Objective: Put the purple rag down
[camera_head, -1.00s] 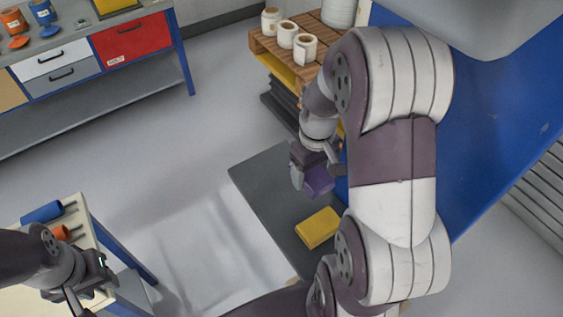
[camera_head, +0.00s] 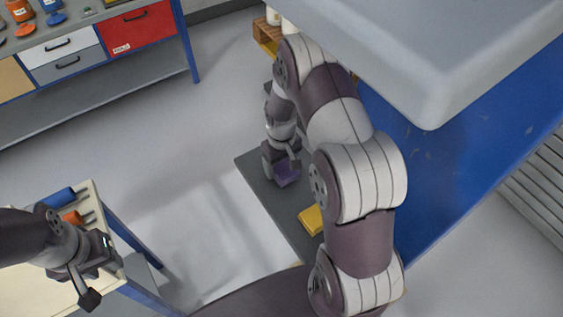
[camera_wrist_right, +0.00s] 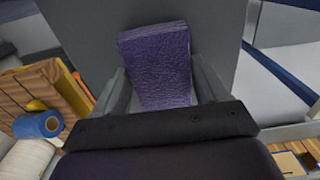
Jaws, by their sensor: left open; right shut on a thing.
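The purple rag (camera_head: 287,174) is a small folded block. My right gripper (camera_head: 283,162) is shut on it, over the dark grey surface (camera_head: 258,172) in the head view. In the right wrist view the rag (camera_wrist_right: 157,62) sits between the two fingers (camera_wrist_right: 162,92), with the grey surface behind it. I cannot tell whether the rag touches that surface. My left gripper (camera_head: 103,272) is open and empty at the lower left, by the cream table (camera_head: 35,290).
A yellow block (camera_head: 311,219) lies on the grey surface, partly hidden by my right arm. A blue roller (camera_head: 57,198) and an orange roller (camera_head: 74,217) lie on the cream table. A wooden pallet (camera_head: 266,32) stands at the back. A workbench with drawers (camera_head: 62,52) is at the upper left.

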